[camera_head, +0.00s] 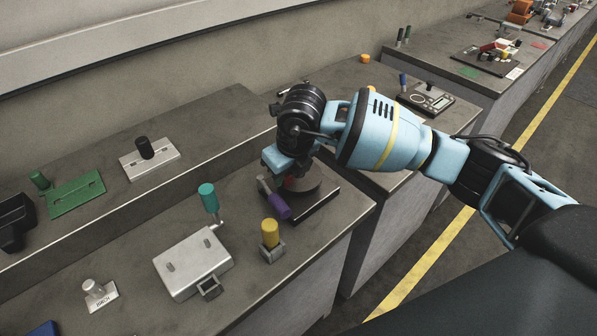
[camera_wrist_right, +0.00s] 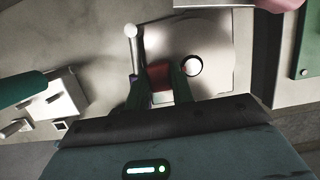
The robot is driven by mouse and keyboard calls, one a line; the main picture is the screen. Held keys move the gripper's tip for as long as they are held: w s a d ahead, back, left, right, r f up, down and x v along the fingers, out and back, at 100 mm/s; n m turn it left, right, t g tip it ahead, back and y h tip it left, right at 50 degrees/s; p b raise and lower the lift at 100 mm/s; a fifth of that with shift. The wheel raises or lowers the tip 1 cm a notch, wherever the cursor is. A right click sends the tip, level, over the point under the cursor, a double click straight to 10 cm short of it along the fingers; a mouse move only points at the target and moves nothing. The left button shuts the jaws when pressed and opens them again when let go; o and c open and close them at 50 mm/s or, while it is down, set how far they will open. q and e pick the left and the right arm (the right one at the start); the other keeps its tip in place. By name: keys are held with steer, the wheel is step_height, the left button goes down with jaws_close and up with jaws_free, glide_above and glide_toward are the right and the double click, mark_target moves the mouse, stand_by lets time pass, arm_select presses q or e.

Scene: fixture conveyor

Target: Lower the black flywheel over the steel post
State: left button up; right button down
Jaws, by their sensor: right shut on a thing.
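The flywheel (camera_head: 309,187) is a dark round disc below my right gripper (camera_head: 289,180) in the head view. In the right wrist view the same disc (camera_wrist_right: 208,38) looks pale under the light. My right gripper (camera_wrist_right: 161,86) is shut on a red block at the disc's near edge. A hole in the disc, right of the fingers, has a dark rim. A bright round spot fills much of it and may be the steel post's top. I cannot tell how far the disc is down. My left gripper is not in view.
A black base plate (camera_head: 322,210) lies under the disc. A yellow-topped part (camera_head: 270,236) and a teal-handled fixture (camera_head: 192,262) stand nearby.

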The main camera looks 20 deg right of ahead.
steer(key=shift+f, duration=0.7)
stand_by(1.0)
steer(key=c, duration=1.2)
jaws_free()
steer(key=shift+c, duration=0.2)
steer(key=shift+o, duration=0.6)
steer(key=shift+s+f, duration=0.1)
steer(key=shift+f, duration=0.05)
steer(key=v, duration=0.8)
steer(key=shift+d, duration=0.1)
